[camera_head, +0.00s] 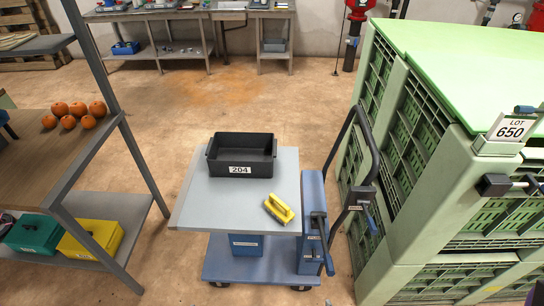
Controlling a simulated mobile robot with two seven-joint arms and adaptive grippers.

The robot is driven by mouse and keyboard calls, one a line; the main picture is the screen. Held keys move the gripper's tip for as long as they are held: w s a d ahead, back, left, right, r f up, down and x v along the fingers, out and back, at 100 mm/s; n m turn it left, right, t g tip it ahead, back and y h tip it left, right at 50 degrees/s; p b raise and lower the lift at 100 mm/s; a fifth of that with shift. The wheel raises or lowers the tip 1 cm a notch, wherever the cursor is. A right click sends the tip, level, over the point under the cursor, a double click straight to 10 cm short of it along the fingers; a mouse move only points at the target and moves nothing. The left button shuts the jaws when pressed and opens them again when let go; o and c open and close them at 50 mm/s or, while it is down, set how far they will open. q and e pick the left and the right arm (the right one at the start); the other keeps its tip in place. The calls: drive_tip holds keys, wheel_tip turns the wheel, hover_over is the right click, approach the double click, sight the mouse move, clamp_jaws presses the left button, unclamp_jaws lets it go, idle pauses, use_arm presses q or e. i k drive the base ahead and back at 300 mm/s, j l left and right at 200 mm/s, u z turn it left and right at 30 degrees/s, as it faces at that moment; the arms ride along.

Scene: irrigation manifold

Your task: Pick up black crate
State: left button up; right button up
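The black crate (262,171) is an open, shallow box with a white label reading 204 on its front. It stands upright on the grey top of a blue lift cart (205,212), toward the back of that top. The inside of the crate looks empty. Neither of my grippers shows in the head view, and nothing is touching the crate.
A yellow brush-like object (279,208) lies on the cart top. The cart's dark handle (352,150) rises at its right. Stacked green bins (400,110) fill the right side. A shelf (60,165) with orange fruit stands left. Open floor lies behind the cart.

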sight(229, 154)
drive_tip(key=j+z, duration=0.2)
drive_tip(key=z, duration=0.2)
drive_tip(key=j+z, duration=0.25)
drive_tip(key=z, duration=0.15)
drive_tip(key=j+z, duration=0.25)
drive_tip(key=z, duration=0.2)
drive_tip(key=j+z, duration=0.15)
drive_tip(key=j, duration=0.2)
drive_tip(key=k+j+z, duration=0.15)
drive_tip(key=j, duration=0.2)
drive_tip(key=k+j+z, duration=0.15)
drive_tip(key=j, duration=0.15)
